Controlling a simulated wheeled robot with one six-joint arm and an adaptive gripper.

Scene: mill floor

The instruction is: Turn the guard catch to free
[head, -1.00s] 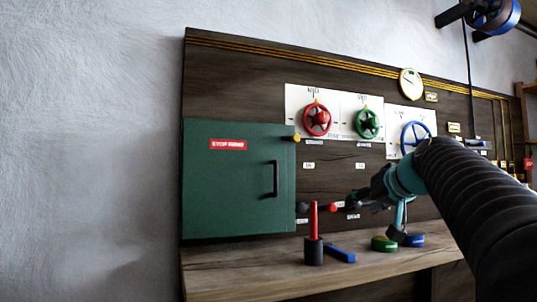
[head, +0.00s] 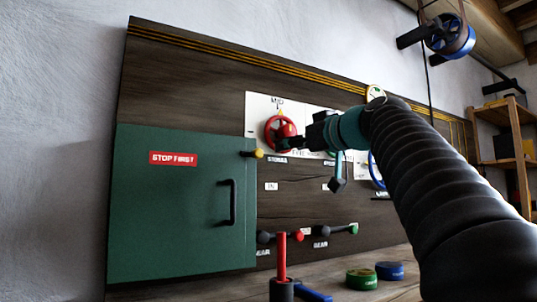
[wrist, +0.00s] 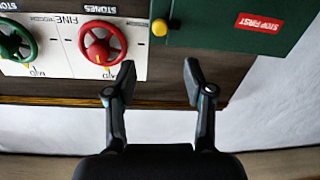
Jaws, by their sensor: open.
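The guard catch looks to be a small yellow-tipped dark knob (head: 258,153) at the upper right edge of the green guard door (head: 180,215). The door has a red "STOP FIRST" label (head: 173,159) and a black handle (head: 230,203), and looks shut. My gripper (head: 285,143) is in front of the red handwheel, a little right of the catch. In the wrist view, which is upside down, the open, empty gripper (wrist: 159,75) has the yellow catch (wrist: 159,27) ahead, in line with the gap between its fingers and apart from them.
The red handwheel (wrist: 101,43) and green handwheel (wrist: 15,40) sit beside the catch on white plates. Below are levers with red (head: 298,237) and green (head: 353,229) knobs. A red peg (head: 282,258) and green (head: 361,279) and blue (head: 390,270) discs stand on the bench.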

